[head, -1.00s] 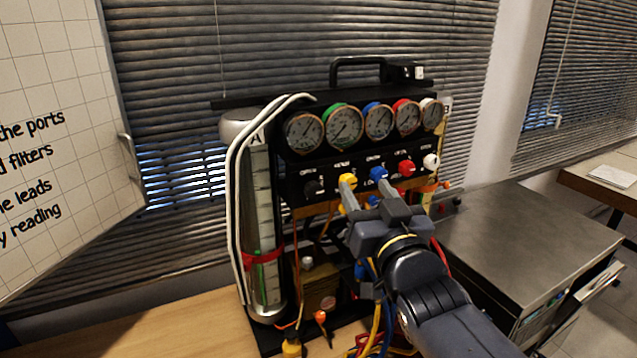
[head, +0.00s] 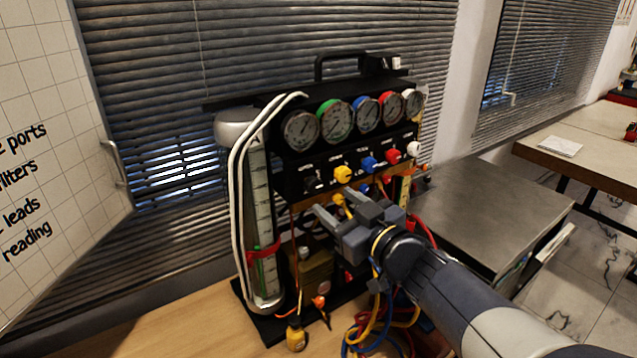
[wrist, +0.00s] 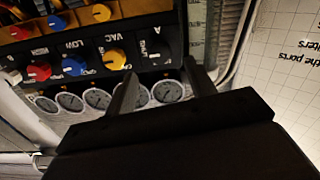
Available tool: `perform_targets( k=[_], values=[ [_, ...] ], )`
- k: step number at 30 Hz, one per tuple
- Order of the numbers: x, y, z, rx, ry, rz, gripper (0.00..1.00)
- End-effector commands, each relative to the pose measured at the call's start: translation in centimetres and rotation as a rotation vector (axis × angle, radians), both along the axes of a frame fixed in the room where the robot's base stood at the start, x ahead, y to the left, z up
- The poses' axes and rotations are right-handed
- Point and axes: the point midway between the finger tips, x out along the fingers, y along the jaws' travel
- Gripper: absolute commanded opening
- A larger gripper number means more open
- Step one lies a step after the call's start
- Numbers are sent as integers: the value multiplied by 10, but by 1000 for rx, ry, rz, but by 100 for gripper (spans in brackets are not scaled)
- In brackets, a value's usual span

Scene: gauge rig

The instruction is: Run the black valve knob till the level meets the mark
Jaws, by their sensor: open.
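The black valve knob (head: 314,184) is at the left end of the knob row on the black gauge panel. The wrist view shows it upside down (wrist: 157,48), beside a letter A. My gripper (head: 334,204) is open and empty, below and a little right of the black knob in the head view. In the wrist view its two fingers (wrist: 162,84) point toward the panel with the black knob beyond their tips; I see no contact. The sight tube (head: 261,205) stands upright left of the panel. A red band (head: 264,254) circles it low down, with green near it. The exact level is too small to tell.
The yellow knob (head: 343,174) is just right of the black one, then blue (head: 368,163), red and white. Gauges (head: 335,121) line the panel above. Loose coloured leads (head: 380,325) hang below. A grey metal bench (head: 490,205) stands at right.

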Motion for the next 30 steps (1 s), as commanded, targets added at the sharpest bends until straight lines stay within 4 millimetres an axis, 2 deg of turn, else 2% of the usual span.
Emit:
perform_targets(
  k=[6,12,25,30],
  values=[
    [31,23,0,0,2,3,52],
    [49,33,0,0,2,1,52],
    [54,37,0,0,0,-1,52],
    [54,37,0,0,0,-1,38]
  ],
)
